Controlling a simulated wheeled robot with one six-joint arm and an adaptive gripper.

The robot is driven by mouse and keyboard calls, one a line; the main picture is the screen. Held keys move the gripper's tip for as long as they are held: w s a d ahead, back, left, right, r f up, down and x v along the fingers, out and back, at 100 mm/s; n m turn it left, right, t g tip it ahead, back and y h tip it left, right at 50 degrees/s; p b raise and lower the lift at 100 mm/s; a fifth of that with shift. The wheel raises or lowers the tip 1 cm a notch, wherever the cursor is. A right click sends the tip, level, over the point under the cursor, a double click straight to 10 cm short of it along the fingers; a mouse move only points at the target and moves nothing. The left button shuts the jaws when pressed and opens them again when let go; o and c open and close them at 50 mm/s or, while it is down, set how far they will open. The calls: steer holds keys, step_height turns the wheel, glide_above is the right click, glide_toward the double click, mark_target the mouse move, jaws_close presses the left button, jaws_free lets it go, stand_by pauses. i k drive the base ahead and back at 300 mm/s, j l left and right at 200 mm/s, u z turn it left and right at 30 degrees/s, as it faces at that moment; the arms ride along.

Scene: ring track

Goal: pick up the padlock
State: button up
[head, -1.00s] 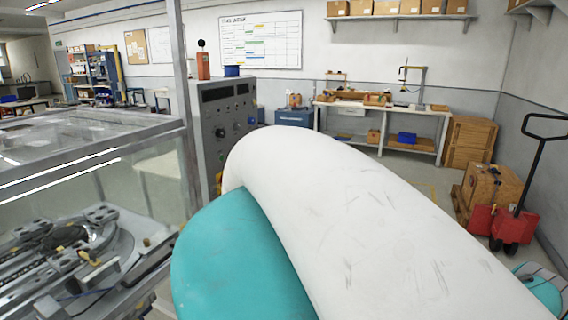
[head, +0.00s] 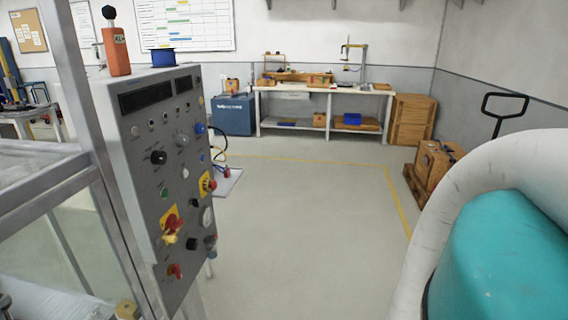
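I cannot make out a padlock for certain. The grey control panel (head: 150,190) at the left carries a red and yellow rotary switch (head: 171,224) low on its face, with a yellow piece under it. Another red and yellow switch (head: 207,183) sits near its right edge, and a small red part (head: 176,271) is near the bottom. Any of these may include a lock; they are too small to tell. My gripper is out of view. Only my white and teal arm shows at the right.
A red-orange box (head: 116,52) with a black knob and a blue spool (head: 161,57) stand on the panel. A glass-walled frame (head: 50,200) is at the left. Open floor (head: 310,230) lies ahead, before a workbench (head: 322,92). A wooden crate (head: 440,165) stands at the right.

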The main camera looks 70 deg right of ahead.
mark_target(227, 173)
steer(key=z, duration=1.35)
steer(key=i+j+z, duration=0.25)
steer(key=z, duration=0.15)
steer(key=i+j+z, duration=0.35)
steer(key=j+z, duration=0.4)
steer(key=i+l, duration=0.05)
steer(key=l, duration=0.05)
